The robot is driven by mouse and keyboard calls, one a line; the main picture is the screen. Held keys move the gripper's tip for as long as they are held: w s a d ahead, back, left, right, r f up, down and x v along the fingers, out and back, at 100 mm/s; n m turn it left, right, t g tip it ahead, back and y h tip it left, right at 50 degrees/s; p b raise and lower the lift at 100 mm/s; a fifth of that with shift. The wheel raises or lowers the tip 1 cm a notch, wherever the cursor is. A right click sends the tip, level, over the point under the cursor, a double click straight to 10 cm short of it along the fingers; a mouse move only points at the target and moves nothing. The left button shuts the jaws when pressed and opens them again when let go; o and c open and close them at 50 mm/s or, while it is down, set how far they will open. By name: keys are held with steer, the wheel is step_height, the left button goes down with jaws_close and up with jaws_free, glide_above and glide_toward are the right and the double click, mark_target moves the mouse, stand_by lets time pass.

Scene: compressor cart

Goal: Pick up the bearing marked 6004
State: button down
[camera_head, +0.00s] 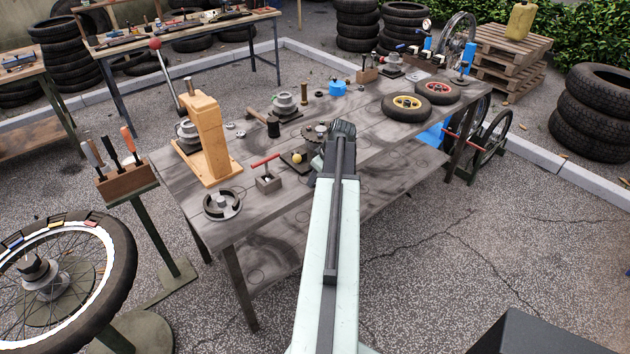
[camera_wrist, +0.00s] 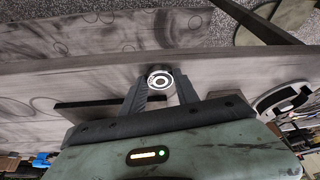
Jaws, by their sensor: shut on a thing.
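My gripper is shut on a small round bearing (camera_wrist: 160,81), which has a pale ring face and a dark centre. In the wrist view my gripper (camera_wrist: 161,90) has one finger on each side of it. No marking on the bearing is legible. In the head view my arm reaches over the near edge of the workbench (camera_head: 185,200), and its wrist hides the fingertips and the held bearing. Small ring-like parts (camera_head: 240,133) lie on the bench farther left; I cannot tell what they are marked.
A red-handled tool (camera_head: 267,175) and a round grey fixture (camera_head: 222,204) are left of my arm. Two small wheels (camera_head: 407,106) lie to the right. The near right bench edge is clear.

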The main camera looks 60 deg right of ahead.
steer(key=shift+r, duration=0.15)
steer(key=shift+r+p, duration=0.25)
steer(key=shift+p, duration=0.15)
step_height(320, 180, up, 3)
steer(key=p, duration=0.3)
steer(key=s+a, duration=0.3)
steer(key=s, duration=0.4)
steer(key=s+a+r+p, duration=0.1)
steer(key=s+a, duration=0.2)
steer(key=s, duration=0.4)
steer(key=shift+s+a, duration=0.15)
steer(key=shift+s, duration=0.25)
